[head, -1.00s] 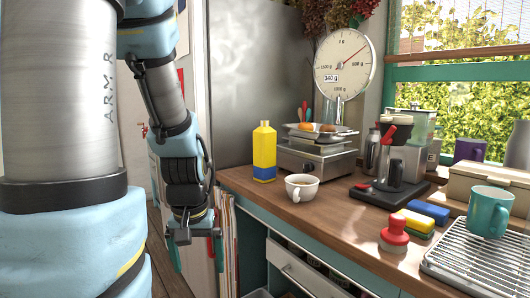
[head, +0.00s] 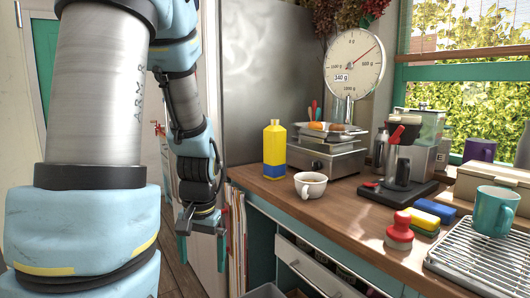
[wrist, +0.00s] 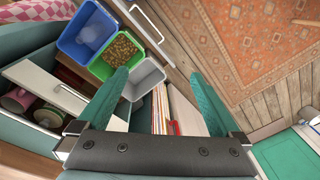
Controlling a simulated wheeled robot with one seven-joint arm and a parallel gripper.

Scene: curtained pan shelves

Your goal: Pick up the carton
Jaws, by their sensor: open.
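The carton (head: 274,150), yellow with a blue band near its base and a small cap, stands upright on the wooden counter, left of the scale. It is not visible in the wrist view. My gripper (head: 202,246) hangs open and empty, pointing down, left of the counter's edge and below the carton's level. In the wrist view my gripper (wrist: 155,78) shows two green fingers spread apart with nothing held between them.
A white cup (head: 310,184) stands right of the carton, close to the scale (head: 330,158). A red-handled stamp (head: 399,232) and sponges lie further right. Below, the wrist view shows an open drawer (wrist: 40,85), bins (wrist: 88,32) and upright papers (wrist: 163,110).

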